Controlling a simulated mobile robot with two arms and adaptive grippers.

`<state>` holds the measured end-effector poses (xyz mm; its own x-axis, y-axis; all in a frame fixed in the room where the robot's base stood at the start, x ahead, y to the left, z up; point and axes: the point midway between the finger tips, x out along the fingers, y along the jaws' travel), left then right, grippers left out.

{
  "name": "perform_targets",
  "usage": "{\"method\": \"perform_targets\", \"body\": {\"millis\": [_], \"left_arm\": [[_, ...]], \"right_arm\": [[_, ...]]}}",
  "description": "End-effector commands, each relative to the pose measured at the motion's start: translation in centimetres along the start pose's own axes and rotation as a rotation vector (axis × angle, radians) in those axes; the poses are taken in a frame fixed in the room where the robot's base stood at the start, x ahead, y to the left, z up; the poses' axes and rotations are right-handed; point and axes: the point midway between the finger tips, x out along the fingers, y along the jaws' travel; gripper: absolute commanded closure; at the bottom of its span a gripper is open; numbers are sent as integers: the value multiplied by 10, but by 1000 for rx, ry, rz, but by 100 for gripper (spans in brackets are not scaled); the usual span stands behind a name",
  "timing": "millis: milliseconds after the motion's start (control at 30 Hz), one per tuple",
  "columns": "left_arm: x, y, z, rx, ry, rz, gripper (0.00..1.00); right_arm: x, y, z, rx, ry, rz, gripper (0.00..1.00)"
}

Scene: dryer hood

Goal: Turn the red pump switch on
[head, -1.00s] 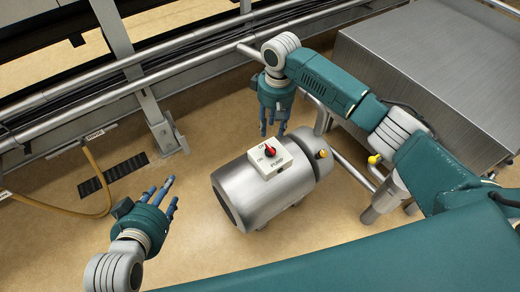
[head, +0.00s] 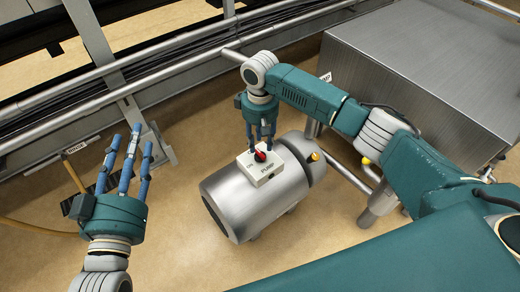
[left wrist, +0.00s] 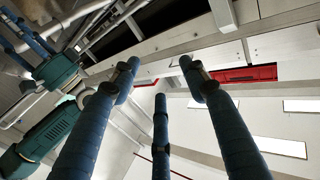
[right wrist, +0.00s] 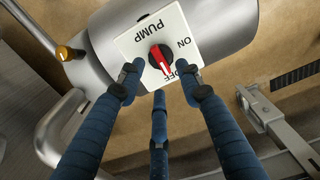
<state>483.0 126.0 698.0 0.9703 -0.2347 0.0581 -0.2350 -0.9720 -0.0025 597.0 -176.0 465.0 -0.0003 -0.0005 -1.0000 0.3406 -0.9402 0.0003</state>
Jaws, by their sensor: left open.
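The red pump switch (head: 260,156) is a red knob on a white box (head: 267,171) on top of a silver pump cylinder (head: 228,205). In the right wrist view the knob (right wrist: 161,59) points toward OFF, with ON to its right. My right gripper (head: 262,143) comes down over the box from behind. Its blue fingers (right wrist: 161,88) are apart near the knob with nothing between them; I cannot tell whether they touch it. My left gripper (head: 133,152) is open and empty, fingers up, left of the pump and well clear of it.
An orange-brown knob (head: 315,156) sits at the pump's right end beside pipes (head: 350,172). A large metal box (head: 430,75) stands behind on the right. Rails and cables run along the back. The floor between my left gripper and the pump is clear.

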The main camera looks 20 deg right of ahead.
Motion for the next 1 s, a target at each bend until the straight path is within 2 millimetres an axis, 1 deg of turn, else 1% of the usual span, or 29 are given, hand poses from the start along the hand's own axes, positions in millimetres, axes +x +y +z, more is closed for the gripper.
{"method": "perform_targets", "body": {"millis": [33, 200, 300, 400, 567, 800, 967, 1000], "left_arm": [[1, 1, -8, -1, 45, 3, 56], [-1, 5, -41, -5, 192, 10, 56], [-4, 7, -56, -7, 257, 14, 56], [-6, 8, -67, -9, 303, 16, 56], [-9, 9, -74, -10, 336, 18, 56], [-9, 9, -75, -10, 338, 18, 56], [-9, 9, -75, -10, 338, 18, 56], [-9, 9, -75, -10, 338, 18, 56]], "right_arm": [[8, 0, 0, 0, -1, 0, 65], [23, 0, 0, 0, 0, 0, 65], [29, 0, 0, 0, 0, 0, 65], [33, 0, 0, 0, 0, 0, 65], [36, 0, 0, -1, 1, 0, 65], [36, 0, 0, -1, 1, 0, 65], [36, 0, 0, -1, 1, 0, 96], [35, 0, 0, -1, 1, 0, 100]]}}
